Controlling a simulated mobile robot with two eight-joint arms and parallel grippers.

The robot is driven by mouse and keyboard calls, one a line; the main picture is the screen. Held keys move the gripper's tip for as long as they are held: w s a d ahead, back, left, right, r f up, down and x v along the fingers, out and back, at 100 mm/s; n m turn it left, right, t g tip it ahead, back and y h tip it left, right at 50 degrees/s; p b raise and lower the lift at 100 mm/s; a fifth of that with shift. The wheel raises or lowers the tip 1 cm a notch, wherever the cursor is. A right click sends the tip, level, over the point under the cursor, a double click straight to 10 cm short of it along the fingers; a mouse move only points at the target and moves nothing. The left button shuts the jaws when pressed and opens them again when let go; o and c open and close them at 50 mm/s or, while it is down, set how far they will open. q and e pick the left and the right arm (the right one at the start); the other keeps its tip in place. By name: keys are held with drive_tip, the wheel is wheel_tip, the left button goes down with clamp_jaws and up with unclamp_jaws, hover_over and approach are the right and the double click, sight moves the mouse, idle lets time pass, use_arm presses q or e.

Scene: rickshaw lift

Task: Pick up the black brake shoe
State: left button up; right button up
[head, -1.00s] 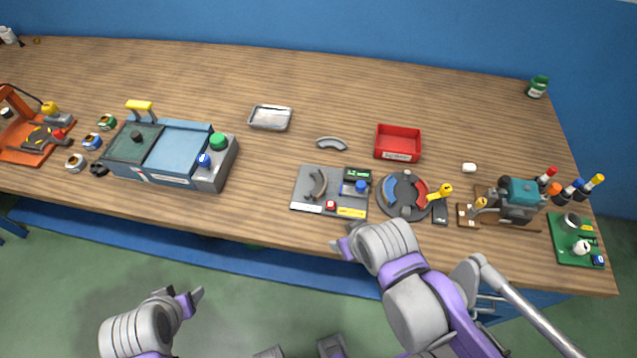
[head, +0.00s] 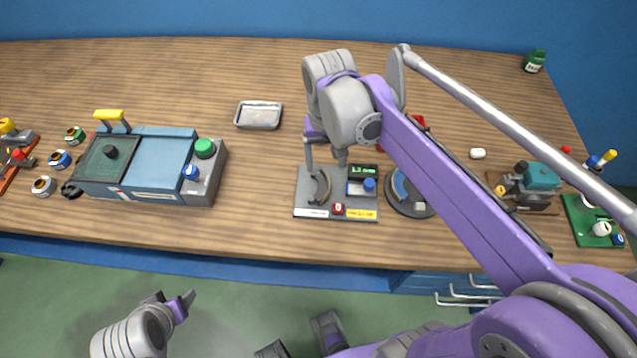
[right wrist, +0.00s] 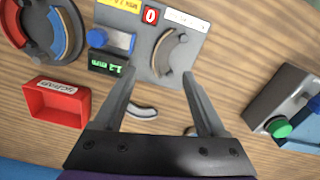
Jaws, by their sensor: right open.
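A dark grey, curved brake shoe (head: 319,187) lies on the left part of a grey gauge plate (head: 312,206). It also shows in the right wrist view (right wrist: 169,54), just beyond the fingertips. My right gripper (head: 326,162) is open and empty, pointing down above the plate's back edge. A lighter grey curved shoe (right wrist: 141,112) lies on the bench between the fingers in the right wrist view, farther from the plate. It is hidden behind my right arm in the head view. My left gripper (head: 172,304) is low in front of the bench; its jaw opening is unclear.
The plate carries a green display (head: 363,171), a blue knob and a red button. A round drum (head: 411,200) stands to its right. A red bin (right wrist: 58,102) is mostly hidden by my arm in the head view. A metal tray (head: 258,115) and blue machine (head: 150,165) are left.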

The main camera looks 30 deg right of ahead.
sight(324, 183)
wheel_tip(324, 183, down, 3)
drive_tip(key=shift+s+r, duration=0.15)
drive_tip(key=shift+w+a+f+b, duration=0.1)
drive_tip(key=shift+w+f+b, duration=0.1)
drive_tip(key=shift+f, duration=1.3)
drive_tip(key=shift+w+f+b, duration=0.1)
drive_tip(key=shift+f+b, duration=0.05)
drive_tip(key=shift+f, duration=1.35)
clamp_jaws()
